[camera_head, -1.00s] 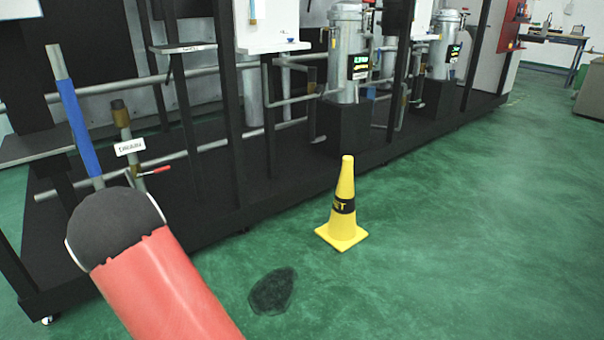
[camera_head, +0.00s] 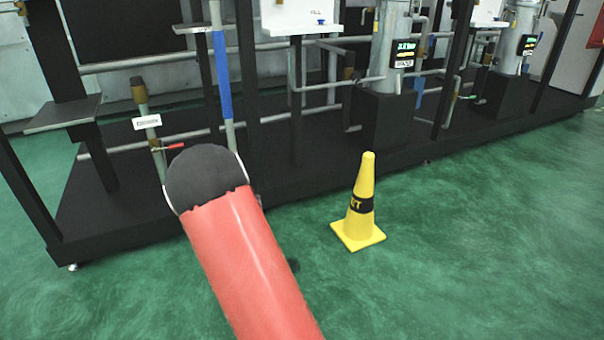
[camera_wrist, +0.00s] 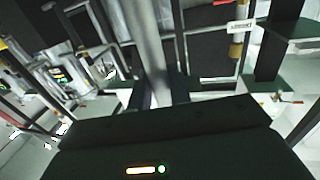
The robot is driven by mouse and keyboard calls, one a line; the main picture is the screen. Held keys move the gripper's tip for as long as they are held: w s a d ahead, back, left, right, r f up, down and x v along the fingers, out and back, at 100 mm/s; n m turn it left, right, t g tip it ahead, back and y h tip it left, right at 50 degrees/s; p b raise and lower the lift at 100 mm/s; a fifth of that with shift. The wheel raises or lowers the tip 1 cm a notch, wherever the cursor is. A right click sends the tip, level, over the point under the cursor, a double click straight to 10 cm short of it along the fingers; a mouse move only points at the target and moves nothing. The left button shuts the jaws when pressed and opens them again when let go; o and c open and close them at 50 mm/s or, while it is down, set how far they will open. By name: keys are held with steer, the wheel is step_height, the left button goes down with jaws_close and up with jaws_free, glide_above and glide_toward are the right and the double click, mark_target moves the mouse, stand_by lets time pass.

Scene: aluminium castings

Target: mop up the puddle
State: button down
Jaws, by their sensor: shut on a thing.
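The mop's pole (camera_head: 221,80), grey with a blue sleeve, stands nearly upright behind my red and black arm. My gripper is hidden by the arm in the head view. In the wrist view my gripper (camera_wrist: 159,92) is shut on the grey pole (camera_wrist: 149,45), which runs up between its dark fingers. The mop's head cannot be made out. The rest of that floor is hidden by the arm.
A yellow warning cone (camera_head: 360,205) stands on the green floor, right of my arm. Behind it runs a long black rig platform (camera_head: 270,190) with posts, pipes and grey vessels (camera_head: 393,50). The floor in front and to the right is clear.

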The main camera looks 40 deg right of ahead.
steer(key=s+d+r+m+g+h+p, duration=0.1)
steer(key=s+d+m+g+h+p, duration=0.1)
steer(key=s+d+m+g+h, duration=0.45)
steer(key=s+d+r+m+g+h+p, duration=0.1)
steer(key=s+d+m+g+h, duration=0.2)
steer(key=d, duration=0.6)
steer(key=shift+n+g, duration=0.25)
steer(key=shift+n, duration=0.1)
steer(key=shift+w+d+f+b, duration=0.1)
steer(key=shift+w+f+b, duration=0.15)
steer(key=shift+f+b, duration=0.55)
steer(key=shift+w+f+b, duration=0.25)
steer(key=shift+f+b, duration=0.05)
steer(key=shift+f, duration=0.9)
